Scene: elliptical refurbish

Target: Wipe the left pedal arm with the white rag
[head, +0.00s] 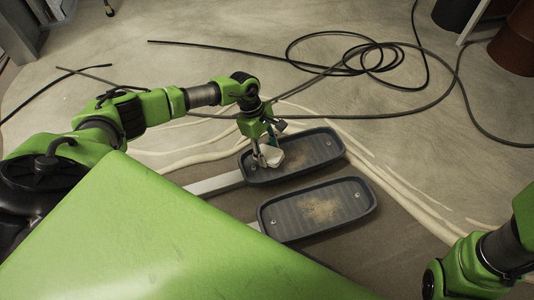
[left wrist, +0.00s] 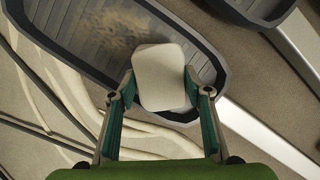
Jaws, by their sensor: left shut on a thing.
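My left gripper (head: 262,156) is shut on the white rag (head: 271,157), a small pale pad, at the left end of the far dark pedal (head: 325,138). In the left wrist view the rag (left wrist: 160,77) sits between the two fingertips of the left gripper (left wrist: 165,93), over the end of the ribbed pedal (left wrist: 90,35). Whether the rag touches the pedal is unclear. A pale pedal arm (head: 215,183) runs left from the far pedal; it also shows in the left wrist view (left wrist: 262,140). My right gripper is out of view.
A second dark pedal (head: 275,229) lies nearer, with a brown dusty patch (head: 322,209). The far pedal also bears a dusty patch (left wrist: 113,35). Black cable (head: 375,62) loops across the floor behind. A rust-brown container (head: 515,50) stands at the upper right.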

